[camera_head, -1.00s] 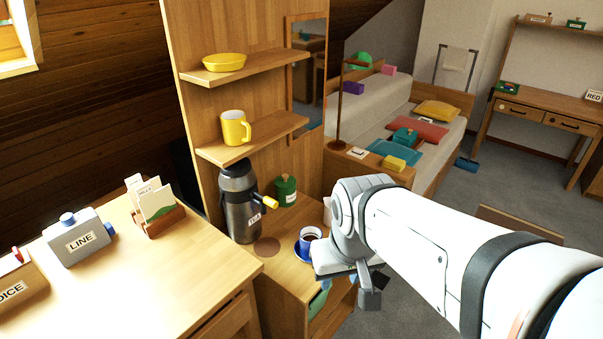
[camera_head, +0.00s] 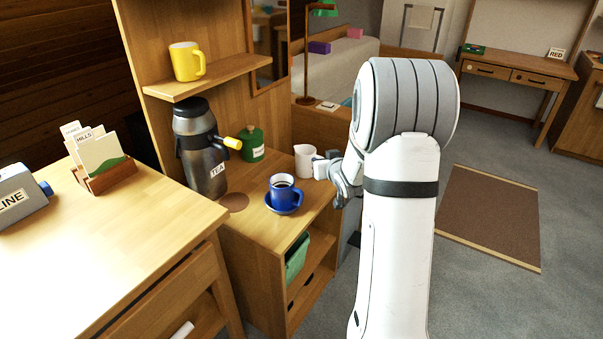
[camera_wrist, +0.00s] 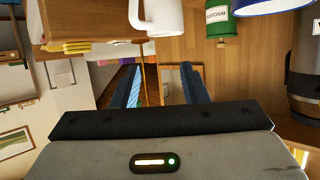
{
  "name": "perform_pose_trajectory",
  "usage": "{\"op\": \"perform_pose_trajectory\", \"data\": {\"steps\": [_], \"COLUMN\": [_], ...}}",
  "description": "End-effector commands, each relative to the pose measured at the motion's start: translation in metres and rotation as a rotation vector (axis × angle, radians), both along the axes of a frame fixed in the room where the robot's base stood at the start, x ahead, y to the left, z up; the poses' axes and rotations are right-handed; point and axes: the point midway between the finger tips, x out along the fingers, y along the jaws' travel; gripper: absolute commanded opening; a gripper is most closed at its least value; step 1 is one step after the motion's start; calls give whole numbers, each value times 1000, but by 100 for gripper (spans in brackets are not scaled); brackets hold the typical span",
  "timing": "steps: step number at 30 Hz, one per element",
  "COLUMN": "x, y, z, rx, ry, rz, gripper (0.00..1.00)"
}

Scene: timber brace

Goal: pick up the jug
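The white jug (camera_head: 305,161) stands upright at the back right of the wooden cabinet top (camera_head: 262,232). Its handle side faces my gripper (camera_head: 338,172), which is close by on its right; I cannot tell from the head view whether they touch. In the wrist view, which looks upside down, the jug (camera_wrist: 160,16) is at the top edge, partly cut off, beyond the fingertips. My gripper (camera_wrist: 161,84) there is open, its two dark blue fingers apart with nothing held between them.
A blue mug (camera_head: 285,188) of dark drink on a saucer stands in front of the jug. A green canister (camera_head: 252,145) and a tall TEA flask (camera_head: 201,150) stand left. A shelf (camera_head: 210,78) with a yellow mug hangs above. Floor (camera_head: 400,310) is open to the right.

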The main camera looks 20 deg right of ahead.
Motion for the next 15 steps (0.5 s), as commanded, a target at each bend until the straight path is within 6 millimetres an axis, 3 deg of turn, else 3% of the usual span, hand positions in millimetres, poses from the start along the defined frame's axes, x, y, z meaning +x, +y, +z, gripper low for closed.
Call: {"op": "perform_pose_trajectory", "data": {"steps": [1, 6, 10, 15], "x": [9, 24, 25, 27], "y": [-13, -36, -45, -49], "z": [-43, -102, -128, -138], "rx": [21, 99, 147, 173], "ry": [-51, -230, -321, -371], "rz": [16, 88, 128, 152], "gripper": [40, 40, 40, 40]}}
